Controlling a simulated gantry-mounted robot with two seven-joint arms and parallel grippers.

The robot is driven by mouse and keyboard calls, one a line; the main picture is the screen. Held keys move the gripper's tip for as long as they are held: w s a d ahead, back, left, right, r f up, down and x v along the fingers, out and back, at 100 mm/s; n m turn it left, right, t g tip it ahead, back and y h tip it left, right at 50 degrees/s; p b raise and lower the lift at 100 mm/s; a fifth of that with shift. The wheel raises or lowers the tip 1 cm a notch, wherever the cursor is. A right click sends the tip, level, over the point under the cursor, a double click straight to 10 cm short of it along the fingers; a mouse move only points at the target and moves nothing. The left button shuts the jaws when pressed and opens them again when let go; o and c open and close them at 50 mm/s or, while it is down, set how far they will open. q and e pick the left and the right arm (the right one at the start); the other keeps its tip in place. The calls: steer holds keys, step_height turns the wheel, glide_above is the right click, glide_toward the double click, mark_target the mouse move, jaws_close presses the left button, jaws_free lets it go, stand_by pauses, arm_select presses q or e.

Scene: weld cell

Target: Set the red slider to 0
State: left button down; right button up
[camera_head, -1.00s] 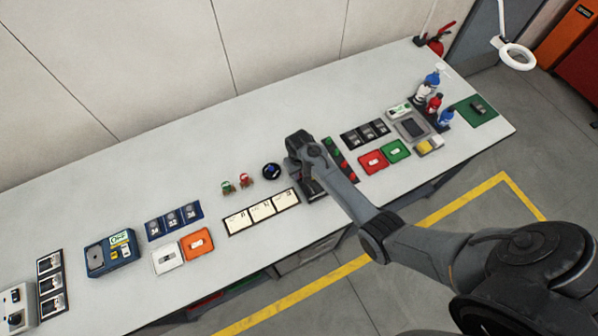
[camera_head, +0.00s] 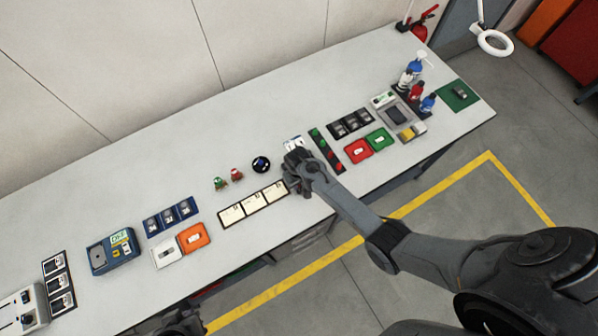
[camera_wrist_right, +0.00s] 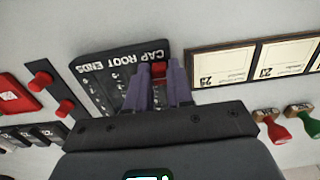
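The slider panel (camera_wrist_right: 98,82) is a black plate with white lettering, "CAP ROOT ENDS", in the right wrist view. The red slider (camera_wrist_right: 159,70) is a small red knob near the lettered edge. My right gripper (camera_wrist_right: 159,68) has one finger on each side of the knob, and the knob fills the gap, so it looks shut on it. The scale beside the knob is partly hidden by the fingers. In the head view my right gripper (camera_head: 296,172) covers most of the panel. Part of my left arm (camera_head: 178,322) shows at the bottom edge; its fingers cannot be made out.
A dark strip with red and green knobs (camera_head: 326,150) lies just right of the panel. White cards in a frame (camera_head: 253,204) lie to its left. The back of the table is clear.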

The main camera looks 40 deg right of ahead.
steer(key=o, duration=0.4)
steer(key=shift+s, duration=0.2)
steer(key=shift+c, duration=0.2)
steer(key=shift+w, duration=0.1)
steer(key=shift+r, duration=0.1)
steer(key=shift+r, duration=0.3)
step_height(320, 180, up, 10)
